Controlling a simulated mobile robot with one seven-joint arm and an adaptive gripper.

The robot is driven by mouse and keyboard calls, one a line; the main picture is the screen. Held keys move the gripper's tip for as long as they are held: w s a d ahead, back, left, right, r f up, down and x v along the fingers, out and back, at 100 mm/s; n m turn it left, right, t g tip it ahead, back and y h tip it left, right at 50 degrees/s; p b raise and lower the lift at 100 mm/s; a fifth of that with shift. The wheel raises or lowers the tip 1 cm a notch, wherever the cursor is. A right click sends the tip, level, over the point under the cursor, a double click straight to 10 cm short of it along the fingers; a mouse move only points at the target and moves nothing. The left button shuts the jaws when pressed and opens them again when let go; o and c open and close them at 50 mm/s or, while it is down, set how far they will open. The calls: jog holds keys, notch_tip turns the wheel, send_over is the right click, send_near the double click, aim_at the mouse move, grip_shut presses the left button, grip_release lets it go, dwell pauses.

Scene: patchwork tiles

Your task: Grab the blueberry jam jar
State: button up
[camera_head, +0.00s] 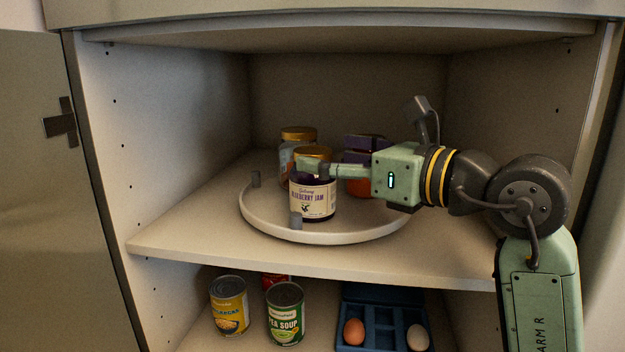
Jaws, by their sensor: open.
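The blueberry jam jar (313,200) is a dark purple jar with a gold lid and a pale label. It stands upright on a round white turntable (262,226) inside the cabinet. My gripper (318,168) reaches in from the right at the height of the jar's upper part. One green finger passes in front of the jar just below its lid. The other finger is hidden, so I cannot tell whether the fingers touch the jar. The gripper is open.
Another gold-lidded jar (298,137) stands close behind. Purple items (362,144) and an orange-red object (357,187) sit behind my gripper. Grey pegs (296,220) rise from the turntable rim. The lower shelf holds cans (285,313) and a blue egg tray (385,341).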

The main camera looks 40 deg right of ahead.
aim_at(317, 153)
jog(key=w+p, duration=0.2)
jog(key=w, duration=0.2)
jog(key=shift+w+f, duration=0.1)
jog(key=shift+w, duration=0.3)
jog(key=shift+c, duration=0.5)
jog(key=shift+f, duration=0.1)
grip_shut()
